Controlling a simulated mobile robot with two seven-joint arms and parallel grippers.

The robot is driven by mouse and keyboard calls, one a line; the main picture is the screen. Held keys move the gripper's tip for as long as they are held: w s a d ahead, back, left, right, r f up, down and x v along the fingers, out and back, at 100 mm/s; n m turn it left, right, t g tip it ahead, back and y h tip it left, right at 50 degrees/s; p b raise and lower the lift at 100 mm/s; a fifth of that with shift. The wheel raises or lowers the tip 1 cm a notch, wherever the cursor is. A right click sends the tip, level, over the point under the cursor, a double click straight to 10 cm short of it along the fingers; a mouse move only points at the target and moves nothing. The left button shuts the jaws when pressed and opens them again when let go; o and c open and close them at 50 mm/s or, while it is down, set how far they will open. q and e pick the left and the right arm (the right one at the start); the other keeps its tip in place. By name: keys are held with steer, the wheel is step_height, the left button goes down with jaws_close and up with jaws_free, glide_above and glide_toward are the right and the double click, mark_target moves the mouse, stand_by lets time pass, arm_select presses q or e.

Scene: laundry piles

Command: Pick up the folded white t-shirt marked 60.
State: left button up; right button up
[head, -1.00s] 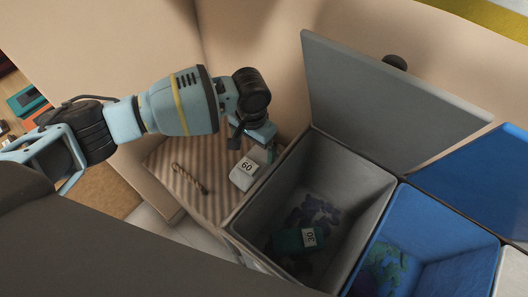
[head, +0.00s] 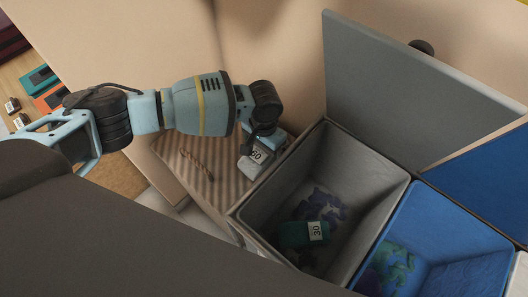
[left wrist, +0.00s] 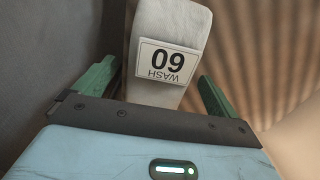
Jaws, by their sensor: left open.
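The folded white t-shirt marked 60 (head: 251,166) lies on the brown striped surface, close beside the grey bin. In the left wrist view the t-shirt (left wrist: 168,22) shows its label "WASH 60" upside down. My left gripper (head: 266,146) is over the t-shirt and hides part of it in the head view. In the left wrist view my left gripper (left wrist: 156,82) is open, with one green finger on each side of the t-shirt and a gap at the right finger. My right gripper is not in view.
The grey bin (head: 398,178) stands open beside the t-shirt, with a green folded garment marked 30 (head: 300,234) and purple cloth inside. A blue bin (head: 468,250) is to its right. A twisted cord-like thing (head: 197,165) lies left of the t-shirt. Beige panels rise behind.

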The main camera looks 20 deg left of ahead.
arm_select(q)
steer(key=shift+f, duration=0.35)
steer(key=shift+c, duration=0.2)
steer(key=c, duration=1.1)
step_height(320, 180, up, 9)
steer(key=shift+f+p, duration=0.15)
steer(key=shift+p, duration=0.9)
steer(key=shift+r, duration=0.75)
